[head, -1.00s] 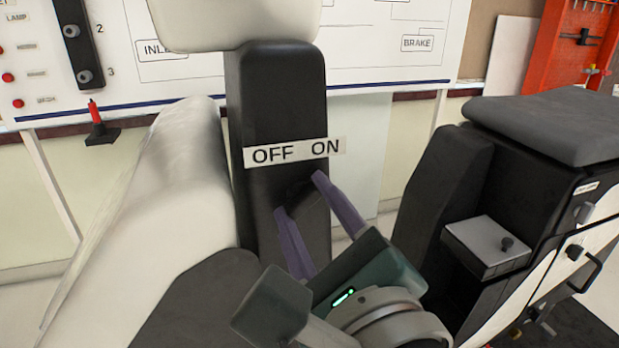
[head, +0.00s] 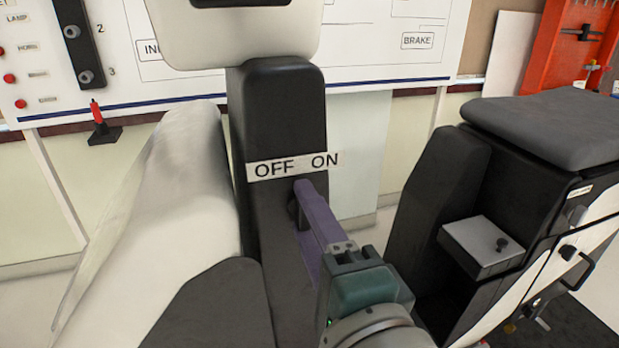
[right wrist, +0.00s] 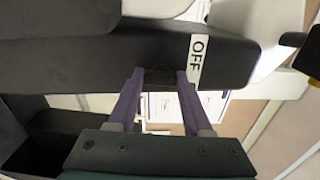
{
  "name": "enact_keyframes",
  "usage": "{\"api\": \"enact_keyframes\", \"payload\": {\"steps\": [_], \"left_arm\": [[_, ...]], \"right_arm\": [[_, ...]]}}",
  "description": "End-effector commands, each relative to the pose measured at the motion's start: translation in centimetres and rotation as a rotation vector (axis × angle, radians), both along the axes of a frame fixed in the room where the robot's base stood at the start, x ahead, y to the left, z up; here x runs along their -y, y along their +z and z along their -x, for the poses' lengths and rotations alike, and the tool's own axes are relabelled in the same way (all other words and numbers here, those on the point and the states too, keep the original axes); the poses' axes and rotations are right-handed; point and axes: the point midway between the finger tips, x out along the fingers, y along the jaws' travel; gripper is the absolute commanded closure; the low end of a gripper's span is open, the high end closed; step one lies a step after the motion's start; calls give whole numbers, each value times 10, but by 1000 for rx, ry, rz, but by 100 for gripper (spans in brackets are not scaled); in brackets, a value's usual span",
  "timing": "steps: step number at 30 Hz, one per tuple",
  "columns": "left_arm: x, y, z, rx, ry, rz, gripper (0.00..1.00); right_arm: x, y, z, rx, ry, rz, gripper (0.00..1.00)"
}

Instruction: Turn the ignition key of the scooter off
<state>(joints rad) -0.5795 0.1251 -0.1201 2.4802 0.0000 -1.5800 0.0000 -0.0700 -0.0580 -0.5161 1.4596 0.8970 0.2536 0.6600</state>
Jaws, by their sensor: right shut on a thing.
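The scooter's dark steering column (head: 277,110) stands in the middle of the head view, with a white OFF/ON label (head: 292,166) across it. The dark ignition key (head: 292,209) is just below the label, mostly hidden by my purple fingers. My right gripper (head: 300,207) reaches in from the lower right and is shut on the key. In the right wrist view its two fingers (right wrist: 160,75) touch the column on either side of the key, beside the word OFF. The key's exact angle is hard to make out. My left gripper is not in view.
A pale leg shield (head: 150,190) curves to the left of the column. The scooter's seat (head: 550,125) and dark body, with a small grey box (head: 483,245), stand at the right. A wall board with a BRAKE label (head: 418,41) is behind.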

Motion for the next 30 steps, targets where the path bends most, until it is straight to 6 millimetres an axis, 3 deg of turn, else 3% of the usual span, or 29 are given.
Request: {"api": "enact_keyframes", "payload": {"steps": [21,22,30], "left_arm": [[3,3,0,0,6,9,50],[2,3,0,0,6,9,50],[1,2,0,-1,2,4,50]], "right_arm": [[0,0,0,24,-1,72,100],[0,0,0,24,-1,72,47],[0,0,0,23,-1,69,20]]}}
